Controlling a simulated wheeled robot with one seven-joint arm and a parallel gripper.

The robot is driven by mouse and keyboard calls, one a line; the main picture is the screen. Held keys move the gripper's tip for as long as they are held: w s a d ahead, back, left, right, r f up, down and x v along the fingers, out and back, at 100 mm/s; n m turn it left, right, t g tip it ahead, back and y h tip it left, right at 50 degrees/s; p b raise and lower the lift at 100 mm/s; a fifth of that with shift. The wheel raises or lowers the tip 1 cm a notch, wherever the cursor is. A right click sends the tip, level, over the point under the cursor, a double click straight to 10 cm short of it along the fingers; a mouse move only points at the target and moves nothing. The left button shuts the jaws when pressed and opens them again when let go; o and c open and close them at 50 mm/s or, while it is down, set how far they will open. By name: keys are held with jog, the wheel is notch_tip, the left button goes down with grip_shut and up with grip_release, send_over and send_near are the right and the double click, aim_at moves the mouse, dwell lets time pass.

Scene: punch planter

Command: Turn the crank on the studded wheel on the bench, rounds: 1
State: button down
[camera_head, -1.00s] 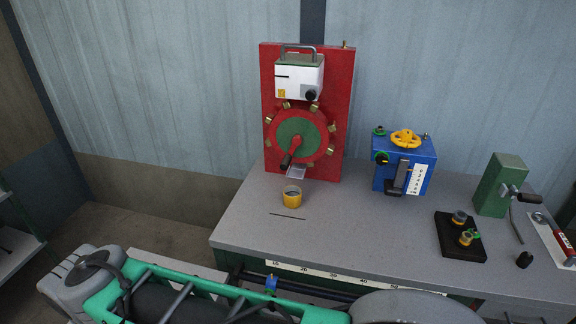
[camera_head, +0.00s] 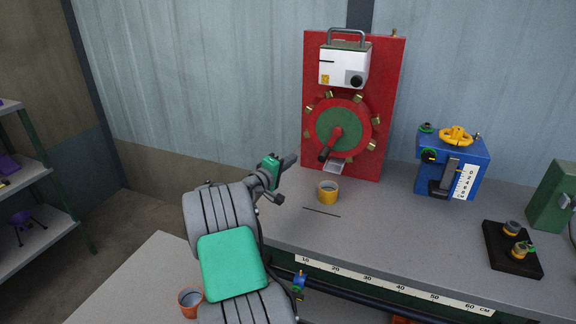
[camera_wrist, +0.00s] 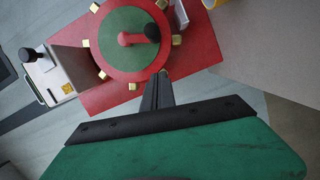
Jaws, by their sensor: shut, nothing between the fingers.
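The studded wheel (camera_head: 330,121) has a red rim with several brass studs and a green centre. It is mounted upright on a red board (camera_head: 387,75) at the back of the bench (camera_head: 390,230). Its red crank ends in a black handle (camera_head: 325,153), which points down and left in the head view. My gripper (camera_head: 291,160) is shut and empty, left of the wheel and apart from it. In the wrist view the shut fingers (camera_wrist: 164,76) show below the wheel (camera_wrist: 105,48), with the black handle (camera_wrist: 152,31) above them.
A white box (camera_head: 340,68) sits above the wheel, a small metal chute (camera_head: 336,167) below it. A yellow cup (camera_head: 327,192) stands on the bench in front. A blue box with a yellow handwheel (camera_head: 456,136) stands to the right. The bench front is mostly clear.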

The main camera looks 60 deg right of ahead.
jog(key=s+d+f+p, duration=0.1)
jog(key=s+d, duration=0.3)
jog(key=d, duration=0.1)
jog(key=shift+s+d, duration=0.15)
jog(key=shift+d, duration=0.25)
jog(key=shift+f, duration=0.25)
